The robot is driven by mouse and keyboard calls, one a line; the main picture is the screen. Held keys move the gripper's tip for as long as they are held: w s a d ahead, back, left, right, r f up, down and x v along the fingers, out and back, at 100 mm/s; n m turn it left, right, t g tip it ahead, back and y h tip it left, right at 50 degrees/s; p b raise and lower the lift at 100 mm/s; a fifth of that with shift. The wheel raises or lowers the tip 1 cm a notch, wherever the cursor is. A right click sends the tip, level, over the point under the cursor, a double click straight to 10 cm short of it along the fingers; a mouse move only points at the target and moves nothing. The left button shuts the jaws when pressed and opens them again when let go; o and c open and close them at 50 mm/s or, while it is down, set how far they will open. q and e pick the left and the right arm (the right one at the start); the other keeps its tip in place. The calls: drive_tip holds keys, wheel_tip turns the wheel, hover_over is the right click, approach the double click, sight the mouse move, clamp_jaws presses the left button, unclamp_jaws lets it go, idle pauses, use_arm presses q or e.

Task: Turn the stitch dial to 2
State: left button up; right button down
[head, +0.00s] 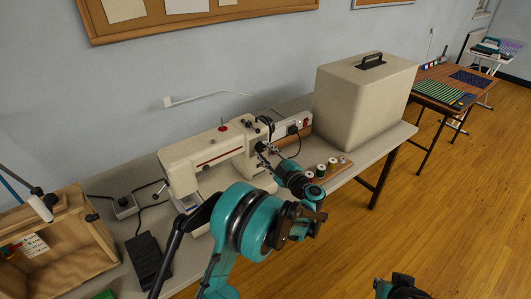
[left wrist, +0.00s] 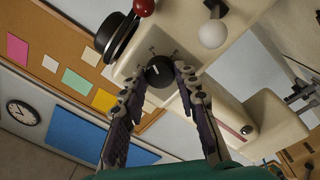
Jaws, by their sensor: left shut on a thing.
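The cream sewing machine (head: 205,158) stands on the long table, with a red-topped part on its upper side. The stitch dial (left wrist: 159,74) is a dark round knob with a white pointer line, on the machine's cream face in the left wrist view. Faint marks are printed around it, too small to read. My left gripper (left wrist: 155,83) is shut on the dial, one finger on each side. In the head view the left gripper (head: 264,153) is at the right end of the machine, and the dial is hidden there.
A large cream case (head: 362,98) stands right of the machine. A wooden tray of thread spools (head: 322,171) lies by the front edge, close to my left wrist. A black pedal (head: 148,262) and a wooden box (head: 50,245) are at the left.

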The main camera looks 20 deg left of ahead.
idle(0.5)
use_arm(q)
drive_tip(key=o, duration=1.2)
drive_tip(key=shift+c, duration=0.2)
drive_tip(key=shift+d, duration=0.1)
drive_tip(key=v, duration=1.2)
